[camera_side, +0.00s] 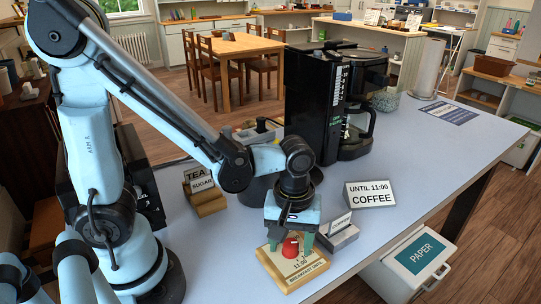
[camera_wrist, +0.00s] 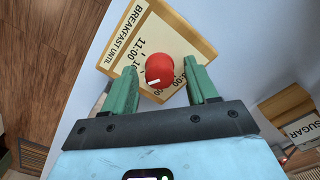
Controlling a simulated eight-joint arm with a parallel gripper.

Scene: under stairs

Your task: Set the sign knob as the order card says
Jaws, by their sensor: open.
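The sign is a pale wooden plate (camera_side: 293,268) at the counter's front edge, printed "BREAKFAST UNTIL" with times including 11:00. It fills the top of the wrist view (camera_wrist: 185,25). Its red knob (camera_wrist: 160,70) has a short white mark on the lower-left side in that view; which time it marks is unclear. The knob also shows in the side view (camera_side: 290,248). The order card (camera_side: 370,194) stands behind and right, reading "UNTIL 11:00 COFFEE". My gripper (camera_side: 290,242) is over the sign, its green fingers (camera_wrist: 162,76) open on either side of the knob, with visible gaps.
A grey box with a small card (camera_side: 338,232) stands close right of my gripper. A wooden holder labelled TEA and SUGAR (camera_side: 204,190) stands left. A black coffee machine (camera_side: 312,100) stands behind. The counter right of the order card is mostly clear; a PAPER bin (camera_side: 412,262) stands below.

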